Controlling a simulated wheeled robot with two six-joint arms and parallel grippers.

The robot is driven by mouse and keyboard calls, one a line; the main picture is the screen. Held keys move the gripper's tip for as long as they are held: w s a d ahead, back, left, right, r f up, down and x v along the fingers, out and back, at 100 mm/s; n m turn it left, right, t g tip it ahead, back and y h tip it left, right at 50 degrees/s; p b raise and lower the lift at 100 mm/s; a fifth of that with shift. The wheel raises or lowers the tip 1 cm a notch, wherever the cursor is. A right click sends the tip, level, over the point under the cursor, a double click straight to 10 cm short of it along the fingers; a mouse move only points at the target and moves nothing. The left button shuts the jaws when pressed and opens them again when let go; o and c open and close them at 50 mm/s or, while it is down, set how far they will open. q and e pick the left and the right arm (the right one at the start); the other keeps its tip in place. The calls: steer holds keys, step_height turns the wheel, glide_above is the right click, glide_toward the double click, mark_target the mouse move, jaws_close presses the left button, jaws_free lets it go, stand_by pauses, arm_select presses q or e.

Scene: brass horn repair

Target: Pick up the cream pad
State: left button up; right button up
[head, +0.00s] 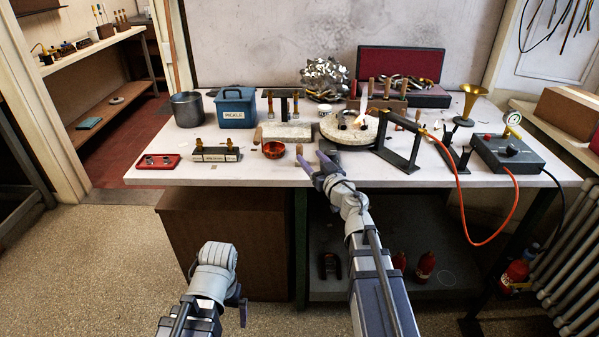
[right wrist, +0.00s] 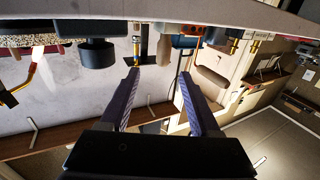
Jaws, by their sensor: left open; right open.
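I cannot pick out the cream pad for certain. A tiny pale piece (head: 214,166) lies near the table's front edge, too small to identify. A red tray (head: 173,164) at the table's front left holds small dark and pale pieces.
A labelled rack (head: 215,154), a blue pickle box (head: 236,108) and a grey pot (head: 187,109) stand at the left. A flame burns over a round pale slab (head: 350,131). A black stand (head: 399,148) and a torch box with an orange hose (head: 507,153) are at the right.

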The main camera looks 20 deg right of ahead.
mark_target(301, 149)
steer(key=shift+f, duration=0.35)
steer(key=shift+w+a+r, duration=0.1)
steer(key=shift+w+a, duration=0.2)
steer(key=shift+w, duration=1)
steer(key=shift+w+a+r, duration=0.1)
steer(key=shift+w+a, duration=0.15)
steer(key=shift+w, duration=1)
steer(key=shift+w+a, duration=0.3)
steer(key=shift+w, duration=1)
steer(key=shift+s, duration=0.1)
steer(key=shift+c, duration=0.2)
jaws_close()
